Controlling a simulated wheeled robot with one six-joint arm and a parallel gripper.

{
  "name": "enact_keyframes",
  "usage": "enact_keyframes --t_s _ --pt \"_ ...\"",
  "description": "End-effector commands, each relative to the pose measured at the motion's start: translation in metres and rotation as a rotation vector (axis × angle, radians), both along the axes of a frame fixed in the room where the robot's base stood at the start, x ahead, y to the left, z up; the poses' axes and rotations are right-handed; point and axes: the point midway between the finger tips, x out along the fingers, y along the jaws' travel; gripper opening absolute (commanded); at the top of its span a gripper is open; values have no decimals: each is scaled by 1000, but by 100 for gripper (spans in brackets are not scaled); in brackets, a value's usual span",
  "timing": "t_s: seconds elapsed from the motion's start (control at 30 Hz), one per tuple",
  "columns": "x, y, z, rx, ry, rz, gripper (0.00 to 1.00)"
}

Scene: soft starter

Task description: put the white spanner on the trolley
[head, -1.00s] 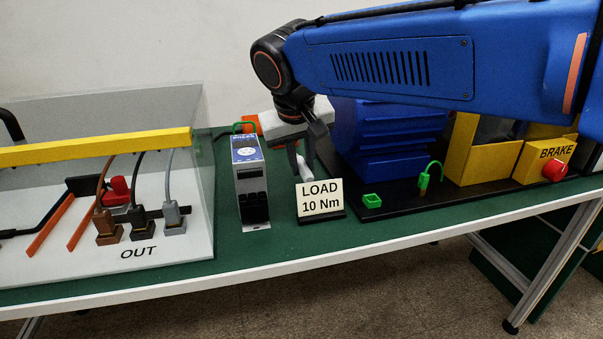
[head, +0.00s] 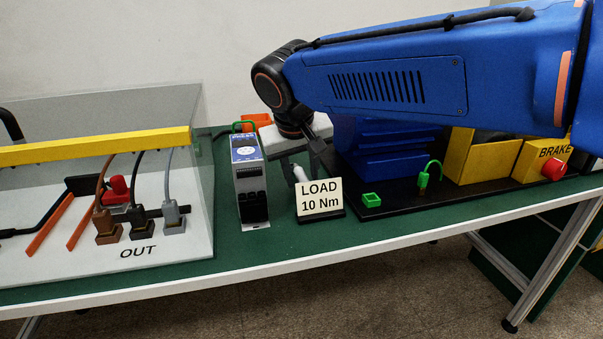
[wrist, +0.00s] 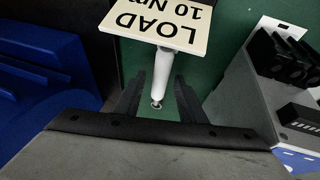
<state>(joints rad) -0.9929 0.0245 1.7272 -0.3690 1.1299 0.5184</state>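The white spanner (head: 300,174) is behind the LOAD 10 Nm sign (head: 320,198) on the green table top. In the wrist view the spanner (wrist: 161,72) has a pale shaft with a small ring at its near end; its far end is hidden by the sign (wrist: 158,22). My gripper (head: 302,167) is above the table behind the sign. In the wrist view my gripper (wrist: 158,90) is open, one dark finger on each side of the spanner, with green gaps between. I cannot make out a trolley for certain.
The grey drive unit (head: 250,185) stands close left of my gripper. The blue machine (head: 385,150) on its black base is close right. A clear-walled box with a yellow bar (head: 90,147) stands at the left. The yellow BRAKE block (head: 540,165) is farther right.

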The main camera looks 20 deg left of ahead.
Motion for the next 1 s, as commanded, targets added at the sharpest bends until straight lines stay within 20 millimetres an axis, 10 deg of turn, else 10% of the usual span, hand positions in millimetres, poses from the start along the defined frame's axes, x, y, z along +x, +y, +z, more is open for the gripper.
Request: enact_keyframes --t_s 0.7,1.0 --pt "-44 -4 98 1 0 1 37" --pt "-51 -6 111 0 0 0 37"
